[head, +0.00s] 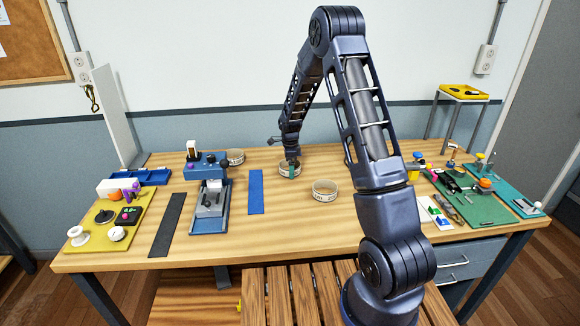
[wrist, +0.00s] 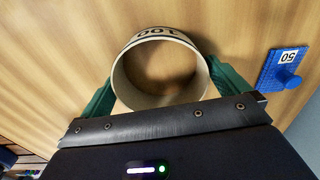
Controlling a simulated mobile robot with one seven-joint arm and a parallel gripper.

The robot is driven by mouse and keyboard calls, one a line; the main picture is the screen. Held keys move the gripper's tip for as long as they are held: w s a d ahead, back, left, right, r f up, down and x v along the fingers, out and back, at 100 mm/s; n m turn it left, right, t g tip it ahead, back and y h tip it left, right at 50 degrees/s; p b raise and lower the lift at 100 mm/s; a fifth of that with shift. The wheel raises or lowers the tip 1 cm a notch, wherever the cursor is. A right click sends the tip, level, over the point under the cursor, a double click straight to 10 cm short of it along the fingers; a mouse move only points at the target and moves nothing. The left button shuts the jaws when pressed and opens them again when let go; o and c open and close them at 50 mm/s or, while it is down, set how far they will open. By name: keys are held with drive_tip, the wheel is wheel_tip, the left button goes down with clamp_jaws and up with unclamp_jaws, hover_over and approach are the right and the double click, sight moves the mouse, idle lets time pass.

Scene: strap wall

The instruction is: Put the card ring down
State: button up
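A pale card ring (wrist: 122,85) with dark printed digits, seemingly 100, sits between the two green fingers of my gripper (wrist: 162,78) in the wrist view. The fingers press on its opposite sides, and bare wood shows through its middle. In the head view the same ring (head: 284,171) is at the middle of the workbench, under my gripper (head: 291,164). It is upright, at or very near the bench top; I cannot tell whether its bottom edge touches. Two similar rings stand apart: one (head: 325,194) nearer on the right, one (head: 237,157) farther back on the left.
A blue strip (head: 256,192) and a blue-grey press (head: 209,200) lie left of the ring. A blue block marked 50 (wrist: 290,58) shows in the wrist view. A green mat (head: 474,203) with tools is at right. Bare wood surrounds the ring.

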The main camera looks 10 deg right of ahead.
wheel_tip(320, 180, up, 12)
drive_tip(key=s+d+r+n+t, duration=0.1)
drive_tip(key=s+d+r+n, duration=0.1)
drive_tip(key=s+d+r, duration=0.3)
drive_tip(key=s+r+n, duration=0.2)
drive_tip(key=r, duration=0.4)
drive_tip(key=s+d+r+n+t, duration=0.1)
drive_tip(key=s+d+r+n, duration=0.25)
drive_tip(key=s, duration=0.35)
drive_tip(key=s+d+r+n+t, duration=0.15)
drive_tip(key=s+r, duration=0.25)
drive_tip(key=s, duration=0.4)
drive_tip(key=s+d+r+n, duration=0.4)
drive_tip(key=s, duration=0.3)
drive_tip(key=s+d+n+t, duration=0.1)
drive_tip(key=s+n, duration=0.4)
drive_tip(key=s, duration=0.8)
drive_tip(key=shift+d+f, duration=0.3)
drive_tip(key=shift+d, duration=0.2)
